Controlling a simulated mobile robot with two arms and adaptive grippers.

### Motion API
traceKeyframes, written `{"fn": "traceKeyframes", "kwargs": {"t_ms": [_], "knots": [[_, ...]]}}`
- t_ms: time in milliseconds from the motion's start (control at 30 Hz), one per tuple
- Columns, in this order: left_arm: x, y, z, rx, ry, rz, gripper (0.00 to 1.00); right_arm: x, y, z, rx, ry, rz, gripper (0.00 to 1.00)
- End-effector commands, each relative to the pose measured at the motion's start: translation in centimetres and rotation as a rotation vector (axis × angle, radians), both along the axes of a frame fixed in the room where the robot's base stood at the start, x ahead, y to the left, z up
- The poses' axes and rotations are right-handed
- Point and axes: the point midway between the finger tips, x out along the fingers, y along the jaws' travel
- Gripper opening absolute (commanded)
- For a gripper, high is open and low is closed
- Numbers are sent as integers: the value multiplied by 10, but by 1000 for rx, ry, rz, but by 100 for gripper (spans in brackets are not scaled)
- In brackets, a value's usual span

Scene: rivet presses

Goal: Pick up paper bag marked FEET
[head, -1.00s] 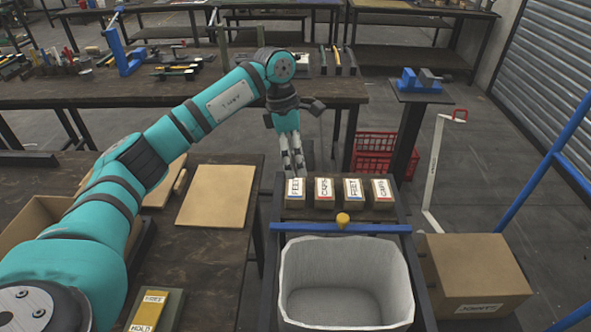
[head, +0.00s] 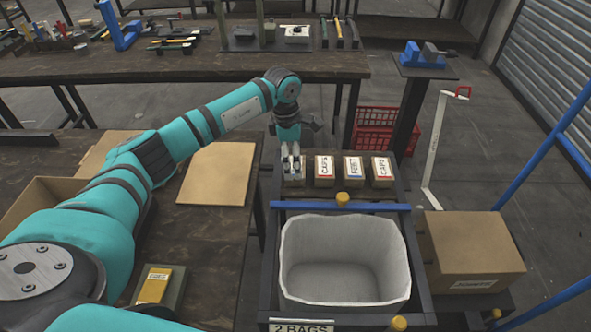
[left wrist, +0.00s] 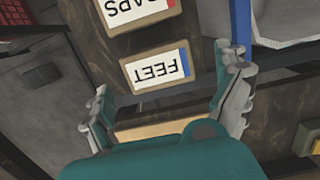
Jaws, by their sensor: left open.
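Paper bags stand in a row on the stand's back shelf. The leftmost FEET bag, with a blue strip on its label, is mostly hidden behind my left gripper (head: 291,168) in the head view. In the left wrist view this FEET bag (left wrist: 158,68) shows upside down between the spread fingers of my left gripper (left wrist: 167,72), which is open. I cannot tell whether the fingers touch it. A second FEET bag (head: 353,168) stands between two CAPS bags (head: 324,168) (head: 382,169). My right gripper is out of view.
A blue bar (head: 310,207) with a yellow knob (head: 342,199) runs in front of the bags. A white-lined bin (head: 343,298) sits before it, with a "2 BAGS" label (head: 301,328). A cardboard box (head: 470,245) is at right. A workbench (head: 205,235) is at left.

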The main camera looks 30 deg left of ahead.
Motion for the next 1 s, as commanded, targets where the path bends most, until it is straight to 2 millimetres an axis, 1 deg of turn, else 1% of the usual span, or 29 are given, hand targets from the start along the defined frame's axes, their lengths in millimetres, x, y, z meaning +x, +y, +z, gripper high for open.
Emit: {"fn": "traceKeyframes", "kwargs": {"t_ms": [200,300,400,600,633,1000], "knots": [[2,0,-30,-1,5,2,100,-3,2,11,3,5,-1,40],[4,-1,-43,-2,4,1,100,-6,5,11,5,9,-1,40],[4,-1,-49,-1,1,1,100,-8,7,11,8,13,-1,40],[4,-1,-50,0,1,1,100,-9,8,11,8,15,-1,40],[4,-1,-50,0,1,1,99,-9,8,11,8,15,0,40],[4,-1,-49,0,1,1,50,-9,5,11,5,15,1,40]]}}
